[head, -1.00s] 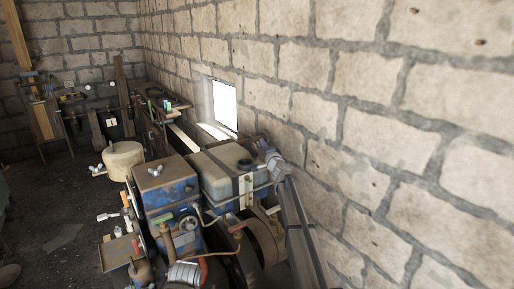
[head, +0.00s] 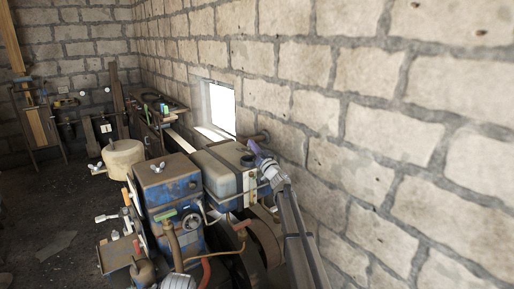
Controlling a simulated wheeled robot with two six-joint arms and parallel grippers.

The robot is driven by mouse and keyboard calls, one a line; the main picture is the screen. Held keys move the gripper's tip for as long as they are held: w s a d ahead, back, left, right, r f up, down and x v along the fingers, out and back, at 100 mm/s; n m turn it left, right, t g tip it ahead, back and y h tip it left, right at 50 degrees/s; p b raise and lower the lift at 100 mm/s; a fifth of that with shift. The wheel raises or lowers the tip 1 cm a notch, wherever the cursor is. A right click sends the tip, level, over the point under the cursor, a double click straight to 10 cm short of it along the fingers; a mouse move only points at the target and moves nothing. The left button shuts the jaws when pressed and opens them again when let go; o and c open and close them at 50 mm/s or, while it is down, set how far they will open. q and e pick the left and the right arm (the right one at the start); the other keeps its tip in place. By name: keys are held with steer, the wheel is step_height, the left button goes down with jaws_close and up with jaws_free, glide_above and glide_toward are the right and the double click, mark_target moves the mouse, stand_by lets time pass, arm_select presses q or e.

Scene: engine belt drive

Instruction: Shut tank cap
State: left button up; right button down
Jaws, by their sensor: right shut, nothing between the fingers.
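The tank (head: 220,179) is a pale box with a blue lower part, strapped beside the engine at the wall side. On its top, near the right end, is a small dark round spot (head: 247,161), the cap or the filler mouth. I cannot tell whether the cap is open there. My right gripper (head: 253,146) is shut and empty, pointing up and left just above and right of that spot. The fingers look purple, and I cannot tell whether they touch anything.
The blue engine block (head: 165,187) stands left of the tank, with hoses and a large wheel (head: 264,240) in front. A stone wall (head: 400,150) runs close along the right. A window (head: 222,106) is behind the tank. Open floor (head: 55,215) lies at the left.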

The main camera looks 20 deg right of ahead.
steer(key=n, duration=0.1)
steer(key=a+f+n+y+b, duration=0.1)
steer(key=n, duration=0.1)
steer(key=n+y+b, duration=0.1)
steer(key=n, duration=0.1)
steer(key=shift+s+a+f, duration=0.3)
steer(key=shift+a+f, duration=0.05)
steer(key=shift+f, duration=0.05)
steer(key=shift+s+a+f, duration=0.1)
steer(key=shift+a+f, duration=0.1)
steer(key=shift+a, duration=0.05)
steer(key=shift+f, duration=0.1)
steer(key=shift+s+b, duration=0.1)
steer(key=shift+b, duration=0.2)
